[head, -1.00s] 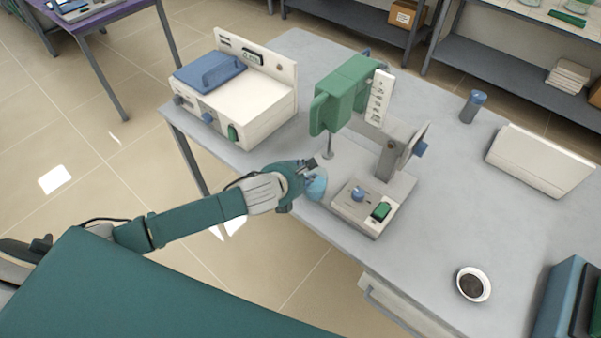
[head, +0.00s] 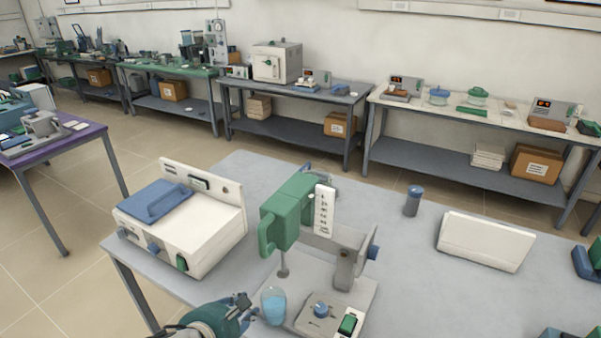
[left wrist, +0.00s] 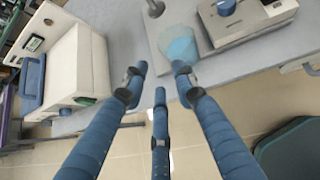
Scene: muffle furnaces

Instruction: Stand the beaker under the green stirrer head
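The clear beaker (head: 273,308) with blue liquid stands upright at the near left edge of the stirrer's base. It also shows in the left wrist view (left wrist: 180,46). The green stirrer head (head: 288,212) is above and behind it. The stirrer's shaft (head: 283,264) ends near the beaker's far rim; I cannot tell whether it is over the opening. My left gripper (head: 246,306) is just left of the beaker. In the left wrist view its fingers (left wrist: 160,72) are spread and empty, with the beaker just beyond the tips. My right gripper is out of view.
A white heater box with a blue lid (head: 186,220) stands left of the stirrer. A control panel with a blue knob (head: 320,310) is right of the beaker. A blue-grey bottle (head: 412,202) and a white case (head: 486,241) stand farther right on the grey bench (head: 420,290).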

